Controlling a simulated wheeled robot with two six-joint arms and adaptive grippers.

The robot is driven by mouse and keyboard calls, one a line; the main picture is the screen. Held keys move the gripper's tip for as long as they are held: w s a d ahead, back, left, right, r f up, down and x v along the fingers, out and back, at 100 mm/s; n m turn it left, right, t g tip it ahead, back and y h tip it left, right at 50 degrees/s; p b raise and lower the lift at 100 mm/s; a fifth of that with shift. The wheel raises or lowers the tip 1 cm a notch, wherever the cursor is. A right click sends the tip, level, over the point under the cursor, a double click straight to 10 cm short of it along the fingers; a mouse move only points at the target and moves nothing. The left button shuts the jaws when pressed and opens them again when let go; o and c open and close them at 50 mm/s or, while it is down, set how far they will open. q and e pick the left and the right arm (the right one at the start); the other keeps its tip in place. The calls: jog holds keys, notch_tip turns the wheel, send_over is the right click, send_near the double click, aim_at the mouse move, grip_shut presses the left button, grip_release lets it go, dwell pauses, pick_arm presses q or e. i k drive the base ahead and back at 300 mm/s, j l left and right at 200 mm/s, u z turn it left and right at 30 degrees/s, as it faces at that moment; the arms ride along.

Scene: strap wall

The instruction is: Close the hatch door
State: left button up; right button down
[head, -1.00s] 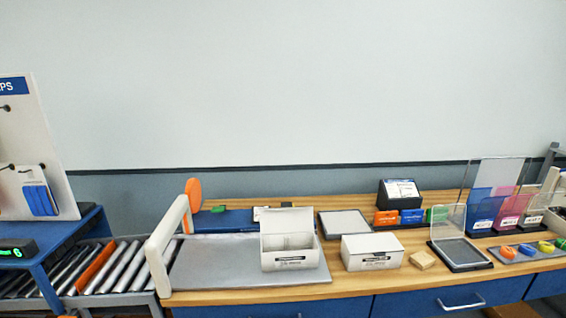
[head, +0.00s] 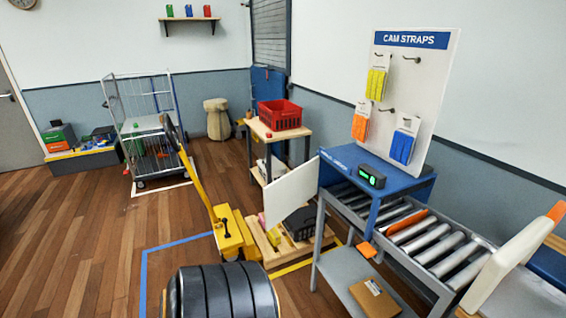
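A white flat panel (head: 292,194) stands upright and angled out at the left end of the blue housing (head: 376,165) over the roller conveyor. It looks like an open door, but I cannot tell for sure that it is the hatch door; its hinge side is not clear. A white upright bar (head: 511,262) with an orange piece (head: 556,212) stands at the conveyor's right end, partly cut off by the picture edge. Neither of my grippers is in view.
A yellow pallet truck (head: 232,238) and a wooden pallet (head: 275,240) stand left of the conveyor (head: 440,248). A black ribbed drum (head: 222,292) is close in front. A wire cage trolley (head: 148,130) stands farther back. Wooden floor is clear at left.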

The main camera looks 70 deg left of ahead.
aim_at(281, 198)
jog(key=j+u, duration=0.1)
jog(key=j, duration=3.8)
jog(key=k, duration=0.05)
